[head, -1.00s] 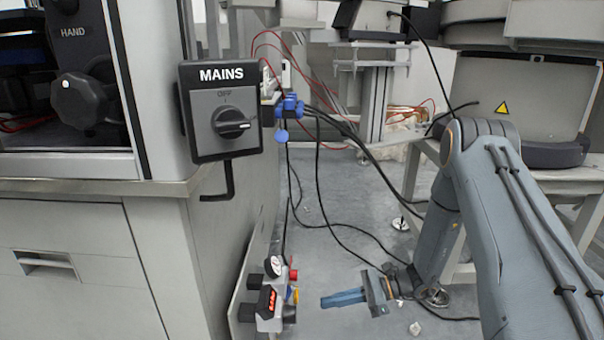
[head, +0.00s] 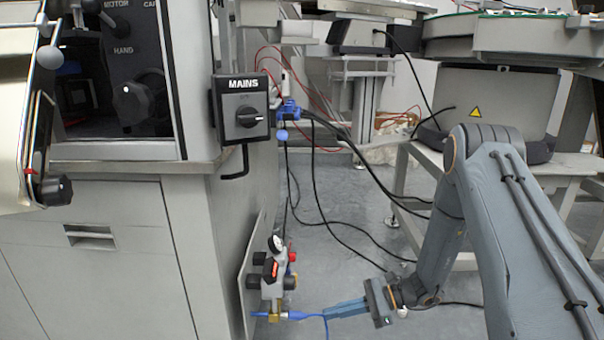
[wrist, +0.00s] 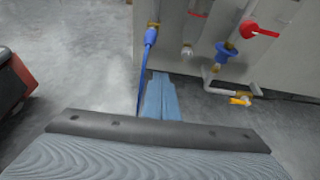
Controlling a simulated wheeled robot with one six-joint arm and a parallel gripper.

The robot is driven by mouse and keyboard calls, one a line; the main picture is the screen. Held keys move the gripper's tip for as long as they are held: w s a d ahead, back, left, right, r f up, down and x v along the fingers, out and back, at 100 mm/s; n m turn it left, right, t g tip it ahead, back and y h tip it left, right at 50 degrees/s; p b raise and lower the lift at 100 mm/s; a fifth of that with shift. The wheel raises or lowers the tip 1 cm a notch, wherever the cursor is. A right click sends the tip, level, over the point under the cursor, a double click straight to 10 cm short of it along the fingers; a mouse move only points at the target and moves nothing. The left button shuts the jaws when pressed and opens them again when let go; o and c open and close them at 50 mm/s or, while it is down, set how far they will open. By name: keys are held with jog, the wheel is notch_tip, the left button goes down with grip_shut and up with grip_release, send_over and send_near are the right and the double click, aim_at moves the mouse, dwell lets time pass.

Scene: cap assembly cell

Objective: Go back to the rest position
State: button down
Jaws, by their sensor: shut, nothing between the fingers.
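My gripper (head: 332,308) is low over the floor, right of the cabinet's side, at the end of my bent grey arm. Its blue fingers are closed together and hold nothing. In the wrist view, the fingers (wrist: 158,97) point toward the cabinet's base, with a blue hose (wrist: 150,37) just beside them on the left. In the head view, the blue hose (head: 303,316) runs from a brass fitting near the fingertips. I cannot tell whether the fingers touch the hose.
The grey cabinet (head: 105,265) with the MAINS switch (head: 244,108) stands left. A gauge and valve unit (head: 272,268) sits low on its side. Black cables (head: 330,215) cross the floor. A pale table frame (head: 415,185) stands behind my arm. Open floor (wrist: 65,55) shows left in the wrist view.

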jog(key=s+d+r+n+h+p, duration=0.3)
jog(key=s+r+n+p, duration=0.3)
jog(key=r, duration=1.4)
jog(key=s+d+r+n+h+p, duration=0.3)
jog(key=s+r+n+h+p, duration=0.3)
jog(key=s+r+p, duration=0.9)
jog(key=s+d+r+n+h+p, duration=0.4)
jog(key=s+r+p, duration=0.7)
jog(key=r+p, duration=0.8)
notch_tip(320, 180, up, 8)
jog(key=shift+s+f+n+h+p, duration=0.3)
jog(key=shift+n+h, duration=0.2)
jog(key=shift+n, duration=0.6)
jog(key=shift+w+d, duration=0.1)
